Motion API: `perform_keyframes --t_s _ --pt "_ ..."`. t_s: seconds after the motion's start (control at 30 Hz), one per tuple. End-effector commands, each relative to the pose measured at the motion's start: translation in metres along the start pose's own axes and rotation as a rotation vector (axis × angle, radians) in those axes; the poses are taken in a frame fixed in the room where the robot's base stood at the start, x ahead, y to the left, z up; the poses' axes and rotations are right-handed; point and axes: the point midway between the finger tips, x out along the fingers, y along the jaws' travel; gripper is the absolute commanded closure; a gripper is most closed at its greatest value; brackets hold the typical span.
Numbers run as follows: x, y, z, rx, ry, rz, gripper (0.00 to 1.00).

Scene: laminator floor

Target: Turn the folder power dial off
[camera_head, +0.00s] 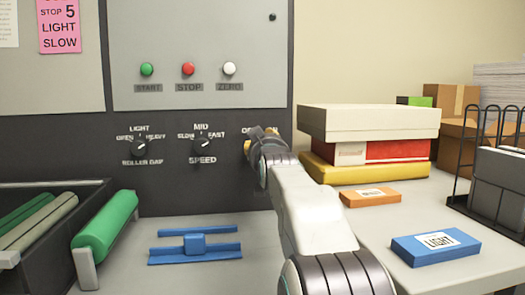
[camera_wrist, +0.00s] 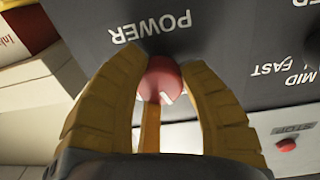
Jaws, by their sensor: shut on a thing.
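The red power dial (camera_wrist: 160,78) sits on the dark panel beside the word POWER, which appears upside down in the wrist view. Its white pointer mark points toward the lower right of that view. In the head view, my gripper (camera_head: 258,140) is at the panel, right of the speed dial (camera_head: 203,144). There it hides the power dial and most of its lettering.
The roller gap dial (camera_head: 139,145) is further left. Green, red and white buttons (camera_head: 188,69) are above. Stacked boxes (camera_head: 368,122) stand close to the right of my arm. A blue LIGHT pack (camera_head: 412,250), an orange pack (camera_head: 370,198) and a blue fixture (camera_head: 195,245) lie on the table.

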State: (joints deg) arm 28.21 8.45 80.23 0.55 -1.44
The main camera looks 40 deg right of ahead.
Motion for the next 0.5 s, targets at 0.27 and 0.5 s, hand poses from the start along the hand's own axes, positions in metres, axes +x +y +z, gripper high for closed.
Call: perform_keyframes --t_s 0.27,0.5 --pt "0.0013 -0.0013 0.0045 -0.144 -0.003 -0.002 0.95" --pt "0.0014 -0.0014 0.0042 -0.201 -0.002 -0.003 0.95"
